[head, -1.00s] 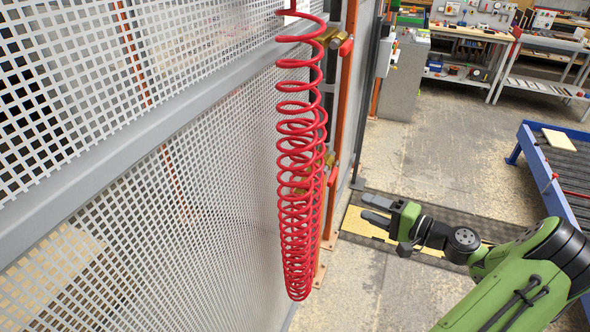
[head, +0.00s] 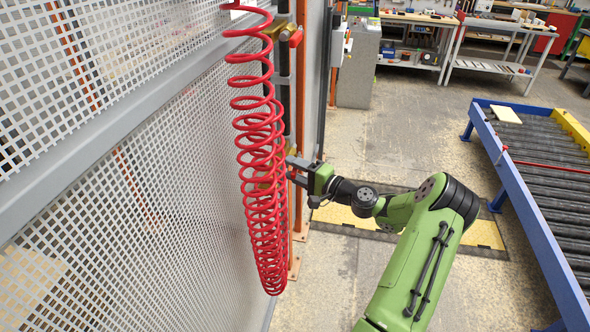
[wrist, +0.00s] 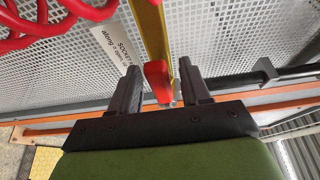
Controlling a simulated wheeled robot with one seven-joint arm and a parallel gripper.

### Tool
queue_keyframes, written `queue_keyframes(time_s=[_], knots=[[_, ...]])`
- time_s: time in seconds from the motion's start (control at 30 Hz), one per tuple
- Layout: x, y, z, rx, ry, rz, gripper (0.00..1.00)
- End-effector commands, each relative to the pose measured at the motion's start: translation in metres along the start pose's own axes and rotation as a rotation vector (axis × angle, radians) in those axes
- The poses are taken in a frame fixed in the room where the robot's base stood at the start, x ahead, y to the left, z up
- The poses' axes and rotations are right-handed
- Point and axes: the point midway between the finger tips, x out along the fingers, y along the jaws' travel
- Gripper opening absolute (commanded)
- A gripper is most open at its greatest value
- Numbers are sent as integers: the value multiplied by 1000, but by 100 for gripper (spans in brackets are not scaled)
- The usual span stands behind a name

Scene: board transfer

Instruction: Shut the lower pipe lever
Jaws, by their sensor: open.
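In the wrist view, the lower pipe lever's red end (wrist: 158,80) lies between the two dark fingers of my gripper (wrist: 158,68). A brass-yellow bar (wrist: 150,28) runs up from the red end. The fingers are spread, with a gap visible on both sides of the red end. In the head view, my gripper (head: 294,170) is beside the lower brass valve (head: 264,183), just right of the red coil. The coil and my gripper hide most of that valve and its lever there.
A red coiled hose (head: 262,150) hangs close left of my gripper and also shows in the wrist view (wrist: 40,22). An upper valve with a red handle (head: 296,39) is above. Mesh panels (head: 110,200) stand left. A roller conveyor (head: 540,170) stands right.

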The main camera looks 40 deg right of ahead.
Motion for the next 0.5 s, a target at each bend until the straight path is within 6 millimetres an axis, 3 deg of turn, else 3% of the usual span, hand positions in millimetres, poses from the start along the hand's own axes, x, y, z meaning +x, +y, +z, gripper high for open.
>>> queue_keyframes(time_s=[0.2,0.5], knots=[[1,0,0,0,0,0,47],[0,0,0,0,0,1,2]])
